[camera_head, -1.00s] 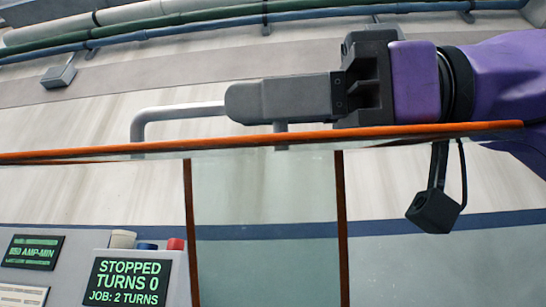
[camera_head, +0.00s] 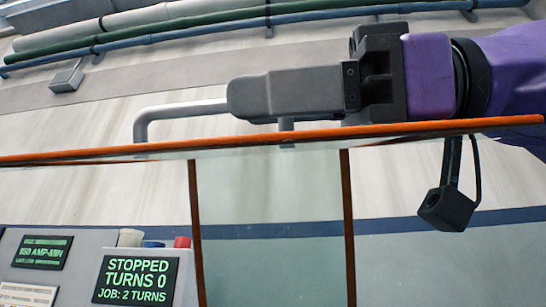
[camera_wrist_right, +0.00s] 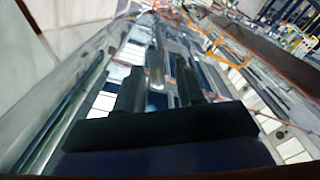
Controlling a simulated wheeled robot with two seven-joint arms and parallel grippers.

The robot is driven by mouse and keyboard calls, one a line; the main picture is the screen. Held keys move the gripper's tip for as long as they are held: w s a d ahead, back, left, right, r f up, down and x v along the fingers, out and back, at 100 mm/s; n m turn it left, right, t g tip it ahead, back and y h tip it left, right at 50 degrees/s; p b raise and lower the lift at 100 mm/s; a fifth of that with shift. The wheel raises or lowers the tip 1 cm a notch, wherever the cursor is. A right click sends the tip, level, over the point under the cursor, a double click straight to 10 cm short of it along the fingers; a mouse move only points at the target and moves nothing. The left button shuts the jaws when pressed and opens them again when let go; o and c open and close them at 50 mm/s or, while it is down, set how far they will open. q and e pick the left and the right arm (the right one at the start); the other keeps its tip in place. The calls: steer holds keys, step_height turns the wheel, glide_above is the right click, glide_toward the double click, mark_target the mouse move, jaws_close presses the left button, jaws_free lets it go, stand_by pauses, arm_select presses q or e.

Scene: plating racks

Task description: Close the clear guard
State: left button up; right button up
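The clear guard (camera_head: 270,185) is a glass-like pane with an orange top edge and two orange uprights, and it crosses the head view. A grey bar handle (camera_head: 180,110) stands above its top edge. My right gripper (camera_head: 250,97) reaches in from the right and overlaps the handle, hiding part of the bar. In the right wrist view its two dark fingers (camera_wrist_right: 163,85) stand apart, with the bar handle (camera_wrist_right: 157,65) seen between them and gaps showing beside it. Contact with the bar is unclear. My left gripper is not in view.
A grey control panel at the lower left carries a display (camera_head: 136,280) reading STOPPED, TURNS 0, JOB: 2 TURNS. Pipes (camera_head: 150,40) run along the back wall.

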steer(key=d, duration=0.3)
steer(key=s+d, duration=0.1)
steer(key=d, duration=0.3)
steer(key=s+d, duration=0.1)
steer(key=d, duration=0.2)
steer(key=shift+d+b, duration=0.15)
steer(key=shift+b, duration=0.25)
